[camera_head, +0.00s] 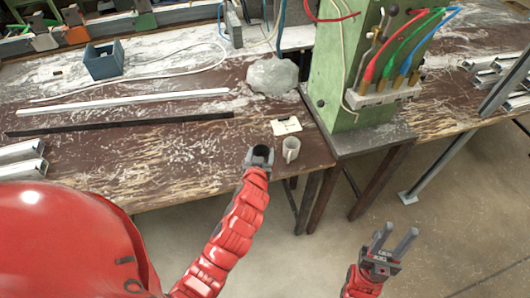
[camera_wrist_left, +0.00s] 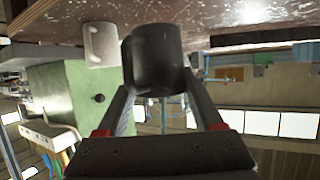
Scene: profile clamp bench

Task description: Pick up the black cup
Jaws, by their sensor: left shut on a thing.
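The black cup (camera_wrist_left: 153,62) is between the two fingers of my left gripper (camera_wrist_left: 155,88) in the left wrist view, and the fingers are shut on it. In the head view the black cup (camera_head: 261,154) shows at the tip of my left gripper (camera_head: 259,160), by the front edge of the bench; I cannot tell whether it touches the bench. A light grey cup (camera_head: 291,149) stands just right of it, and this cup also shows in the left wrist view (camera_wrist_left: 101,44). My right gripper (camera_head: 393,240) is open and empty, out over the floor beyond the bench edge.
A white card (camera_head: 286,126) lies behind the light cup, with a grey stone-like lump (camera_head: 272,76) farther back. A green machine (camera_head: 352,60) with coloured hoses stands to the right. Long white (camera_head: 130,101) and black bars (camera_head: 120,124) lie at left, near a blue box (camera_head: 104,60).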

